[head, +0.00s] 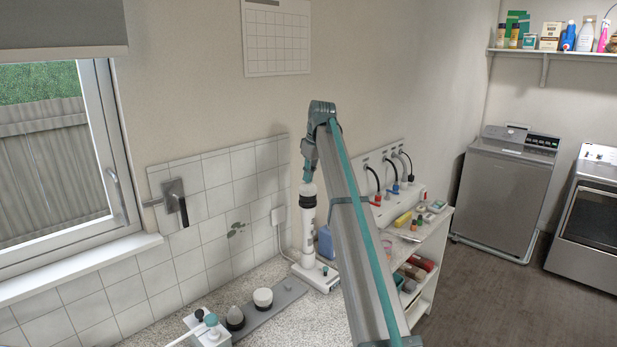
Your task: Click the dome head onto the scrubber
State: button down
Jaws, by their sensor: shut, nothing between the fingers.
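The scrubber (308,235) stands upright as a tall white cylinder with dark marks, on a white base (316,275) at the back of the counter. On its top sits a small pale rounded piece over a black band, which looks like the dome head (308,189). My gripper (308,178) points down from my bent arm, shut and empty, right above this piece. I cannot tell whether they touch. The fingers are small and hard to make out. Whether the head is fully seated cannot be seen.
A grey tray (282,295) holds a dark pointed head (235,318) and a pale-topped round head (263,298). A white box with a teal knob (211,320) stands front left. A blue item (326,243) is behind the scrubber; a loaded shelf unit (430,230) stands right.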

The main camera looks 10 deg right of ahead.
jog(key=shift+w+a+p+v, duration=0.15)
jog(key=shift+p+v, duration=0.2)
jog(key=shift+v, duration=0.55)
jog(key=shift+w+a+p+v, duration=0.15)
jog(key=shift+p+v, duration=0.25)
jog(key=shift+v, duration=0.5)
jog(key=shift+w+a+p+v, duration=0.1)
jog(key=shift+w+p+v, duration=0.2)
jog(key=shift+v, duration=0.55)
jog(key=shift+s+r, duration=0.1)
jog(key=shift+d, duration=0.1)
